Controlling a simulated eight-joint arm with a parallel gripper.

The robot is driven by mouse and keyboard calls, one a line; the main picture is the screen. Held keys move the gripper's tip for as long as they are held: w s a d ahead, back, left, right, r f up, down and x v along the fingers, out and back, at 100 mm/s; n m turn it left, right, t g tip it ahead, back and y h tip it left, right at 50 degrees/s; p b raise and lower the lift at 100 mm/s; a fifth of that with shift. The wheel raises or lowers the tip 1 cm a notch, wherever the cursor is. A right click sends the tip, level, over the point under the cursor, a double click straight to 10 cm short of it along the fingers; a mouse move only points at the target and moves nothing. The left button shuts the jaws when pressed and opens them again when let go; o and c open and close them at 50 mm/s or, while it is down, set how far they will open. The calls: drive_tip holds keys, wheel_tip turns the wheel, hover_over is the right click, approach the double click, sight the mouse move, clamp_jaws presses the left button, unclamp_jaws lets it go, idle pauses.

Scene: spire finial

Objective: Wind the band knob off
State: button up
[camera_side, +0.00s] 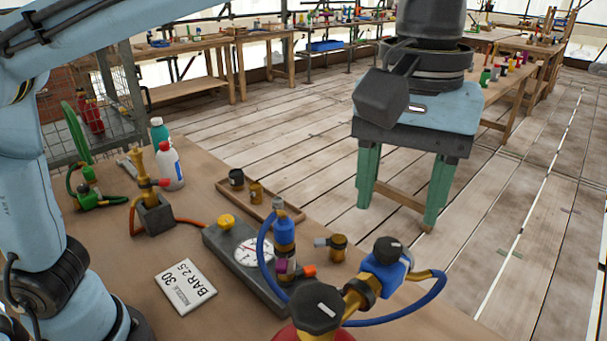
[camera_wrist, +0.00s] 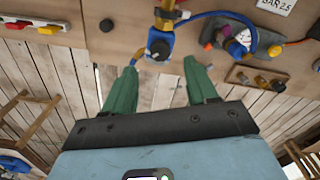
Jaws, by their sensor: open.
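My gripper (camera_side: 398,215) hangs pointing down, its two green fingers spread wide with nothing between them. It is beyond and above the bench's right part, clear of the fittings. In the wrist view, the fingers (camera_wrist: 160,68) spread on either side of a black knob (camera_wrist: 160,48), which lies farther off on a blue valve body. In the side view this black knob (camera_side: 387,247) sits tilted on the blue body at the end of a brass pipe. A larger black faceted knob (camera_side: 317,306) with a pale mark tops a red vessel. I cannot tell which is the band knob.
A dark gauge block (camera_side: 215,240) with a yellow knob (camera_side: 227,221) stands left of the valve. A blue hose (camera_side: 415,305) loops around it. A wooden tray (camera_side: 225,187) holds small pots, and a card (camera_side: 185,287) lies flat. Bottles (camera_side: 170,168) stand at the back left.

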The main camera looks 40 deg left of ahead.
sight(389, 245)
drive_tip(key=shift+f, duration=2.9)
drive_tip(key=c, duration=1.1)
drive_tip(key=shift+o, duration=0.2)
